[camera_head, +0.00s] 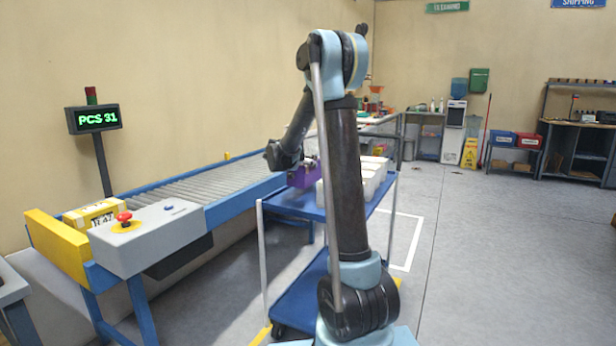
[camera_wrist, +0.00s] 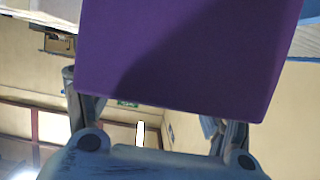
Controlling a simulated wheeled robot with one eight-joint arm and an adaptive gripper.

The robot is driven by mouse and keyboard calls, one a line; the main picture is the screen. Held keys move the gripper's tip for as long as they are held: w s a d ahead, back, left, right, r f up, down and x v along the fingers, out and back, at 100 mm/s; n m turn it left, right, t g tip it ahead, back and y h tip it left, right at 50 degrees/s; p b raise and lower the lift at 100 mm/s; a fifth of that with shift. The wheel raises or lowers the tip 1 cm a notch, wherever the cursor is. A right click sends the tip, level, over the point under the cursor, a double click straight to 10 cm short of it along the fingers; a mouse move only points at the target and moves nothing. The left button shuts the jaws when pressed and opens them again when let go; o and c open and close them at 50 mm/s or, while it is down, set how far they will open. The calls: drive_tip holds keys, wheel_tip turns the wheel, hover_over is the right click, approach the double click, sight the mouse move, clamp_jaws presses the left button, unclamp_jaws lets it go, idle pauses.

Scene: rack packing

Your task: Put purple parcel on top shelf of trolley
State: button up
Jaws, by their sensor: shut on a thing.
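The purple parcel (camera_head: 302,177) is at the end of my arm, over the left part of the trolley's blue top shelf (camera_head: 292,205) in the head view. In the wrist view the parcel (camera_wrist: 185,55) fills the upper middle. My gripper (camera_wrist: 155,100) is shut on it, with a finger at each side. The parcel's underside and any gap to the shelf are hard to make out. My arm hides part of the trolley and the shelf's middle.
White bins (camera_head: 373,174) stand on the right and back of the top shelf. A blue lower shelf (camera_head: 300,295) is below. A roller conveyor (camera_head: 215,185) runs along the left, with a yellow parcel (camera_head: 92,213) at its near end. Floor to the right is clear.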

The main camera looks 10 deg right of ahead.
drive_tip(key=shift+d+f, duration=0.1)
drive_tip(key=shift+f, duration=2.3)
drive_tip(key=o, duration=2)
drive_tip(key=shift+o, duration=0.2)
drive_tip(key=v, duration=1.2)
drive_tip(key=s+d+f+n+g+y, duration=0.1)
drive_tip(key=s+d+f+g, duration=0.15)
drive_tip(key=s+d, duration=0.65)
drive_tip(key=s+d+f+n+g+y, duration=0.2)
drive_tip(key=s+g, duration=0.1)
drive_tip(key=s, duration=1.2)
drive_tip(key=s+a+f+n+g+y, duration=0.2)
drive_tip(key=s+f, duration=0.4)
drive_tip(key=s, duration=0.6)
drive_tip(key=s+a+f+n+g+y, duration=0.1)
drive_tip(key=s+f, duration=0.4)
drive_tip(key=s, duration=0.7)
drive_tip(key=shift+a+f+n+g+y, duration=0.45)
drive_tip(key=shift+n+y, duration=0.25)
drive_tip(key=shift+y, duration=0.4)
